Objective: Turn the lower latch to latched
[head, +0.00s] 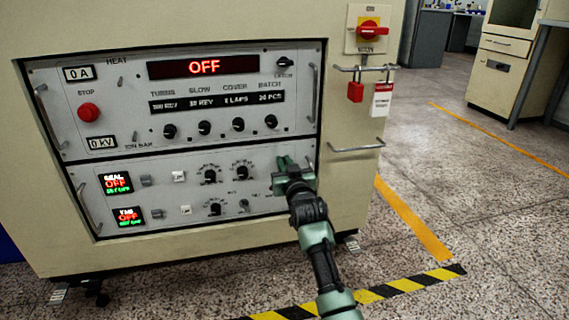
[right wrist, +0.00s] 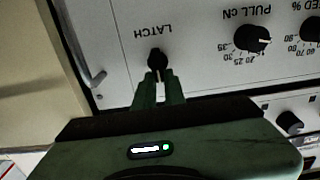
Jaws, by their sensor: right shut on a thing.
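The lower latch (right wrist: 157,58) is a small black knob under the word LATCH on the lower grey panel, seen upside down in the right wrist view. My right gripper (right wrist: 157,80) has its two green fingers shut on this knob. In the head view my right gripper (head: 287,164) reaches the right part of the lower panel (head: 150,168) and hides the latch. I cannot tell which way the knob points. My left gripper is not in view.
Another latch knob (head: 285,63) is at the upper panel's right end. Metal handles (head: 313,92) stand out at the panel edges. A red switch (head: 369,28), a red padlock (head: 355,92) and a tag (head: 382,100) are on the cabinet's right side.

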